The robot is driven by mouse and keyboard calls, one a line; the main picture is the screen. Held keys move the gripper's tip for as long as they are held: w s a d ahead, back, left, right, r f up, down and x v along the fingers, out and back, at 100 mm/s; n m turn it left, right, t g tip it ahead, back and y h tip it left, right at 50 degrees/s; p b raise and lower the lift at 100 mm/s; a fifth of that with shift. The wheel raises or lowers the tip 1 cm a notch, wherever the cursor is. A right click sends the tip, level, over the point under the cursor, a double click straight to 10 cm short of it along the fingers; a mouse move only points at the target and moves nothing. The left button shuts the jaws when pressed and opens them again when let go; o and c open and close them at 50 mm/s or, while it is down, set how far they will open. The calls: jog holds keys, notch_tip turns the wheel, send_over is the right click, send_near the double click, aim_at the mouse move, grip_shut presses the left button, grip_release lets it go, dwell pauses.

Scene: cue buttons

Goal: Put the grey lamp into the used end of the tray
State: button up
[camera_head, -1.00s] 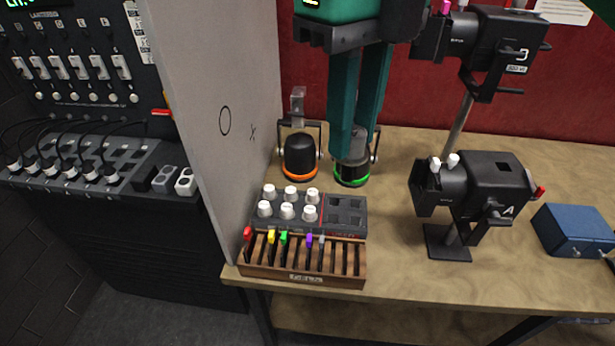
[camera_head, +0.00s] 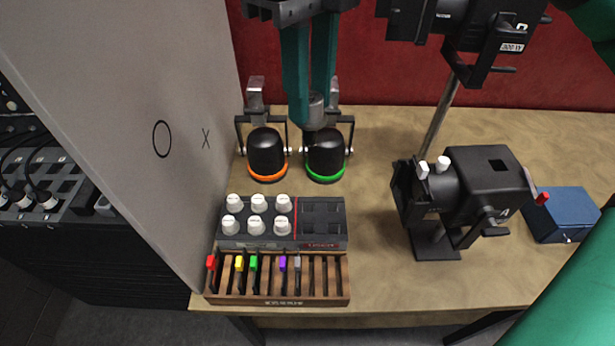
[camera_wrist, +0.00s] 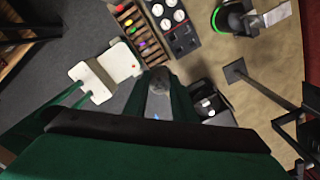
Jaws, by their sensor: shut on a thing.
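The grey lamp (camera_head: 317,110) is a small grey cylinder held between the teal fingers of my gripper (camera_head: 308,108). In the wrist view the lamp (camera_wrist: 158,82) also shows between my fingertips (camera_wrist: 160,88). It is in the air, in front of the green-ringed black light in the head view. The dark tray (camera_head: 294,239) stands on the bench below. Its left part holds several white-topped lamps. A red line parts these from the right end, marked USED (camera_head: 322,245), whose sockets look empty. The tray (camera_wrist: 184,40) also shows in the wrist view.
A wooden rack (camera_head: 300,300) with coloured pieces stands in front of the tray. Two black lights, orange-ringed (camera_head: 267,155) and green-ringed (camera_head: 326,160), stand behind it. A grey panel (camera_head: 140,120) rises at left. A black spotlight (camera_head: 470,185) and blue box (camera_head: 563,214) are at right.

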jog(key=w+f+n, duration=0.2)
jog(key=w+f, duration=0.1)
jog(key=f, duration=1.3)
jog(key=w+f+n, duration=0.3)
jog(key=f, duration=1.3)
jog(key=shift+w+a, duration=0.2)
jog(key=shift+f, duration=0.25)
jog(key=shift+s+d+f, duration=0.1)
jog(key=shift+f, duration=0.35)
jog(key=shift+f, duration=2.6)
jog(key=o, duration=1.1)
